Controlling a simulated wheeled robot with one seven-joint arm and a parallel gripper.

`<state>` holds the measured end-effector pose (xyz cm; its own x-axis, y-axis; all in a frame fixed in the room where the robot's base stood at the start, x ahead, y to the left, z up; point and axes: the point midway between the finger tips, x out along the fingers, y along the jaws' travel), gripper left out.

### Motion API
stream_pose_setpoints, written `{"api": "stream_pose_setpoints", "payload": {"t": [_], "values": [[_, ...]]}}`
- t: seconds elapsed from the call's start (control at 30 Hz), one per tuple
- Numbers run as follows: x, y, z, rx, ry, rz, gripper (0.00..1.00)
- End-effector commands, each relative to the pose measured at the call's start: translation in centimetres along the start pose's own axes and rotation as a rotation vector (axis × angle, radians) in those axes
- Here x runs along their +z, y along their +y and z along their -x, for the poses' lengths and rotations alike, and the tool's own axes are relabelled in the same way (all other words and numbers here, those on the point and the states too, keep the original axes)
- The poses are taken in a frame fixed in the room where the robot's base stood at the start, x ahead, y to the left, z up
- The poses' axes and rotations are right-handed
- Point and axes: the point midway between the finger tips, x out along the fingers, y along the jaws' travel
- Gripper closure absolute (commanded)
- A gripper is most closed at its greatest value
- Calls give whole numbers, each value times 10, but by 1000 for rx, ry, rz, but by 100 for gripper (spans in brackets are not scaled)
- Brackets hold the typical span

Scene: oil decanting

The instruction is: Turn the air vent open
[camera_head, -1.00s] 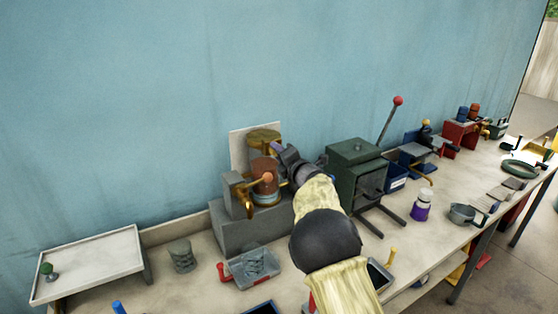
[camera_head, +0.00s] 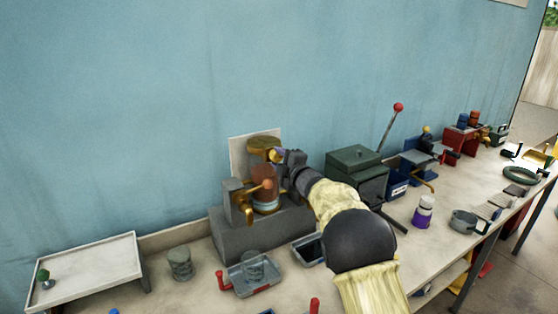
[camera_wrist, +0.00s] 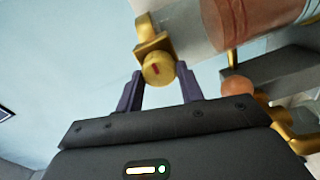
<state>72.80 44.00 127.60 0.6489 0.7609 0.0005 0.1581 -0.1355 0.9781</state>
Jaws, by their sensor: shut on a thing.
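The air vent is a small brass knob with a red mark (camera_wrist: 158,70), set on a brass fitting (camera_wrist: 152,35) beside a clear vessel (camera_wrist: 185,25). My gripper (camera_wrist: 160,80) has one dark finger on each side of the knob and is shut on it. In the head view my gripper (camera_head: 281,158) is at the right side of the vessel's brass top (camera_head: 263,142). The vessel holds reddish-brown oil (camera_head: 265,177) and stands on a grey block (camera_head: 255,233). The knob is mostly hidden there by my gripper.
An orange-knobbed brass lever (camera_head: 250,190) sits just left of the vessel. A dark green press (camera_head: 357,165) stands close right of my arm.

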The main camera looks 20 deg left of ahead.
Motion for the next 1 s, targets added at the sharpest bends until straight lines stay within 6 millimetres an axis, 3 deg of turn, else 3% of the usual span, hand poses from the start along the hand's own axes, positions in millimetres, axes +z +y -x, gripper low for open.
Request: {"api": "stream_pose_setpoints", "payload": {"t": [0.3, 0.33, 0.4, 0.43, 0.77, 1.0], "values": [[1, -1, 0, -2, -3, -4, 85], [1, -1, 0, -2, -3, -4, 57], [1, -1, 0, -2, -3, -3, 43], [1, -1, 0, -2, -3, -3, 41], [0, -1, 2, -1, -1, -2, 41], [1, -2, 19, 0, -2, -1, 41]]}}
